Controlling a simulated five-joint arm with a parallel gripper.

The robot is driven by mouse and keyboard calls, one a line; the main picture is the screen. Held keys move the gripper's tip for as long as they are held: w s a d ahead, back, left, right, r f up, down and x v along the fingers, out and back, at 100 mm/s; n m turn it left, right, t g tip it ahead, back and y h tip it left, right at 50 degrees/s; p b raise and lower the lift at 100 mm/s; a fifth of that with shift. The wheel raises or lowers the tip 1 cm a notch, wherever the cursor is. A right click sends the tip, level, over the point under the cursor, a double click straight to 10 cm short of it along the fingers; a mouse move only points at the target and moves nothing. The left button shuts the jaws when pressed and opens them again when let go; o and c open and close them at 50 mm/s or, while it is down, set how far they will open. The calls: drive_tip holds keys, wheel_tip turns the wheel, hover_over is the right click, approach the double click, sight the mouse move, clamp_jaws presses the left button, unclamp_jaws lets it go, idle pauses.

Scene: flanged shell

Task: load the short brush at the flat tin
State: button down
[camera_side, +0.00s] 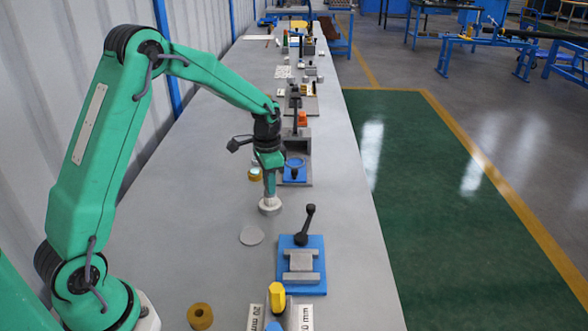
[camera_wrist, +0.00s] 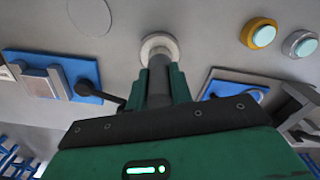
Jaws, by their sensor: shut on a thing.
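My gripper (camera_wrist: 160,88) points down and is shut on a dark grey upright shaft (camera_wrist: 159,70), which I take to be the short brush. It also shows in the side view (camera_side: 269,184). The shaft's lower end meets a pale round collar (camera_wrist: 159,43) on the bench; I cannot tell whether it stands inside it. The collar also shows in the side view (camera_side: 270,206). Two low round tins with teal tops, one brass-coloured (camera_wrist: 260,33) and one silver (camera_wrist: 300,44), lie right of the gripper in the wrist view. I cannot tell which is the flat tin.
A blue plate with a grey clamp block (camera_side: 302,270) and black lever (camera_side: 305,225) stands nearer the side camera. A grey flat disc (camera_side: 251,236) lies beside it. A brass ring (camera_side: 200,316) and yellow-topped piece (camera_side: 277,296) are in front. Fixtures stand behind the gripper.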

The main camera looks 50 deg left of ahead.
drive_tip(key=shift+r, duration=3.5)
drive_tip(key=s+d+r+n, duration=0.4)
drive_tip(key=s+d+r, duration=0.1)
drive_tip(key=s+d, duration=0.2)
drive_tip(key=shift+d+r+n, duration=0.3)
drive_tip(key=shift+d+r, duration=0.1)
drive_tip(key=shift+d, duration=0.35)
